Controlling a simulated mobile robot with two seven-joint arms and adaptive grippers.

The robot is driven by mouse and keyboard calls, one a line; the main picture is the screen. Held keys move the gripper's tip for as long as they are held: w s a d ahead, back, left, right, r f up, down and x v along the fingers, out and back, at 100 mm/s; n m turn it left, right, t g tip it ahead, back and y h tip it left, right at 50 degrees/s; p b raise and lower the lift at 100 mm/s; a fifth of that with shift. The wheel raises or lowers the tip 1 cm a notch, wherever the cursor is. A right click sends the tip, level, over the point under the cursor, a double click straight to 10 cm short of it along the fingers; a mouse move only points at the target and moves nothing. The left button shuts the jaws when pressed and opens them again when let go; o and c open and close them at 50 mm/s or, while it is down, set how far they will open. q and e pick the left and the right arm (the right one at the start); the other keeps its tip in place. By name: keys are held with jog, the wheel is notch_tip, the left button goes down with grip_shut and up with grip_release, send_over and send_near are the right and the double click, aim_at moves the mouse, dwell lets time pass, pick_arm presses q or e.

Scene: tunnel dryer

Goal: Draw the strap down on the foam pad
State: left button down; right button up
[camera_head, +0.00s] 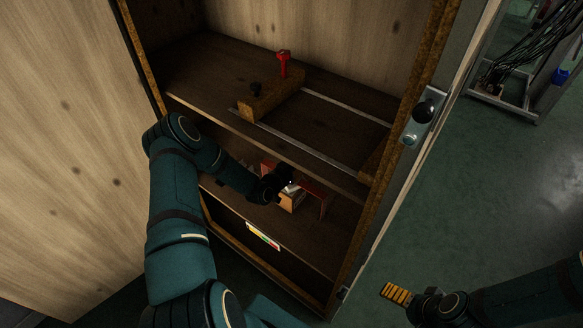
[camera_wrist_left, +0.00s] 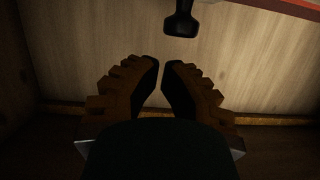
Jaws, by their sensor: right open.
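I cannot make out a strap or a foam pad for certain. On the lower shelf, a red bracket-like piece (camera_head: 318,196) stands beside my left gripper (camera_head: 290,199), partly hidden by my arm. In the left wrist view, my left gripper (camera_wrist_left: 160,64) has its fingertips close together, with a narrow gap and nothing visible between them. A black knob (camera_wrist_left: 181,22) is just beyond the tips, apart from them. A red edge (camera_wrist_left: 293,7) shows at that view's top right. My right gripper (camera_head: 396,293) is open and empty, outside the cabinet at the lower right.
A cabinet side post (camera_head: 415,85) stands between my arms.

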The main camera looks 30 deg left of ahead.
pick_arm(q)
jog(key=shift+f, duration=0.65)
pick_arm(e)
jog(key=shift+f, duration=0.2)
pick_arm(q)
jog(key=shift+f, duration=0.8)
